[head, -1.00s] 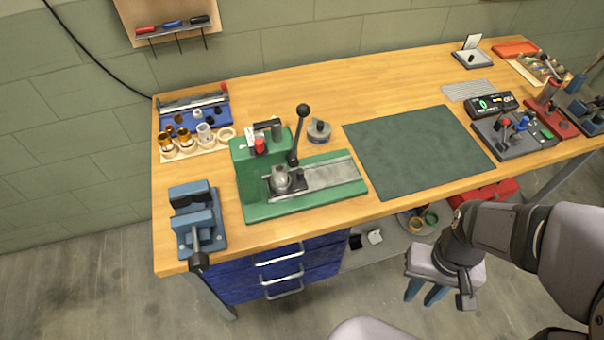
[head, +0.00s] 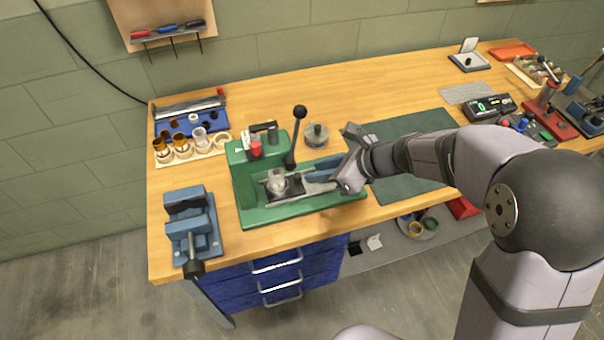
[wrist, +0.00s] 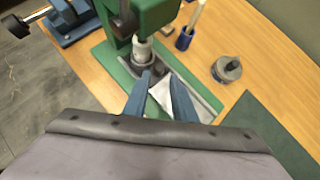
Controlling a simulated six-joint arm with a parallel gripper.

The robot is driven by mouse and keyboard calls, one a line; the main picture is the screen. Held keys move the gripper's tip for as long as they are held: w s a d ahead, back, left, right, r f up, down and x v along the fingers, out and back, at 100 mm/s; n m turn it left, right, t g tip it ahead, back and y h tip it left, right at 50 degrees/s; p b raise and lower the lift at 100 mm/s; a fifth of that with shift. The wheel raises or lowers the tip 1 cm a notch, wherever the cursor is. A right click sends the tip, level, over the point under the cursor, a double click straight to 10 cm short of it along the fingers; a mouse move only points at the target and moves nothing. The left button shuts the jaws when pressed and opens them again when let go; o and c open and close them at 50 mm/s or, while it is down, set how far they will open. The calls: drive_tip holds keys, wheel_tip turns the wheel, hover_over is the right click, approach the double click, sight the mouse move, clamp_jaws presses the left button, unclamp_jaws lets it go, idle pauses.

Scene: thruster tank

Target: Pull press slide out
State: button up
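The green press (head: 243,180) stands on the workbench, with a black-knobbed lever (head: 292,150) at its column. Its dark slide (head: 296,186) sits at the column end of the metal track and carries a small pale cup (head: 277,181). In the wrist view the cup (wrist: 142,50) is under the press head. My gripper (head: 308,178) reaches over the track from the right, low above it. Its two blue fingers (wrist: 160,78) are apart and point at the slide's near end. Whether they touch the slide cannot be told.
A blue vise (head: 192,228) stands left of the press. A round metal piece (head: 316,135) sits behind the track, near my gripper. A rack of cups (head: 185,150) is at the back left. The green mat (head: 398,188) lies to the right, partly under my arm.

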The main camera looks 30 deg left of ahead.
sight(299, 176)
drive_tip(key=shift+m, duration=0.3)
drive_tip(key=shift+p+x, duration=0.3)
drive_tip(key=shift+x, duration=3.35)
drive_tip(key=shift+c, duration=0.4)
drive_tip(key=shift+d, duration=0.1)
clamp_jaws()
